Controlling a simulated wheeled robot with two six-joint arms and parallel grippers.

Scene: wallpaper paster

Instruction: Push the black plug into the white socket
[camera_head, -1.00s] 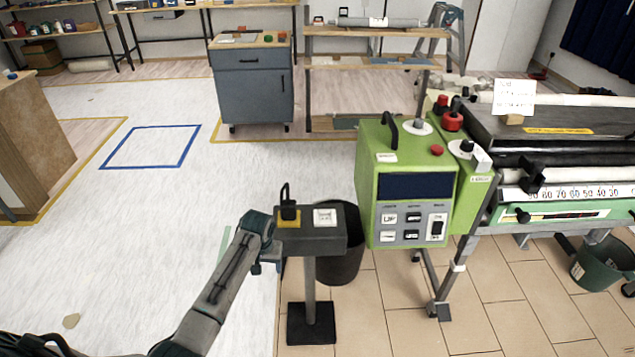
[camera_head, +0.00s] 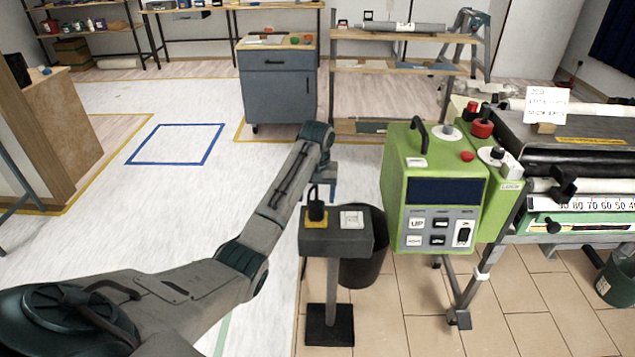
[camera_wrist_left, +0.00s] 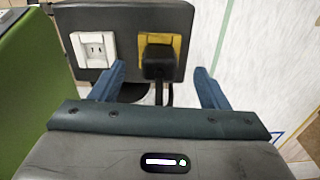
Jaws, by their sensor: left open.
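The black plug (camera_head: 316,210) stands upright in the yellow socket (camera_head: 304,223) on top of the dark grey stand (camera_head: 322,243). The white socket (camera_head: 352,219) is empty, just right of it on the same box. In the left wrist view the black plug (camera_wrist_left: 158,62) sits on the yellow socket (camera_wrist_left: 176,44), and the white socket (camera_wrist_left: 92,49) is to its left. My left gripper (camera_wrist_left: 160,70) is open, its two blue fingers on either side of the plug with gaps. In the head view my left gripper (camera_head: 322,186) is at the plug's far side, partly hidden.
The green control box (camera_head: 433,190) stands close to the right of the stand, with the pasting machine beyond. A dark bin (camera_head: 364,262) is behind the stand. A blue-grey cabinet (camera_head: 278,88) stands farther back. The floor to the left is open.

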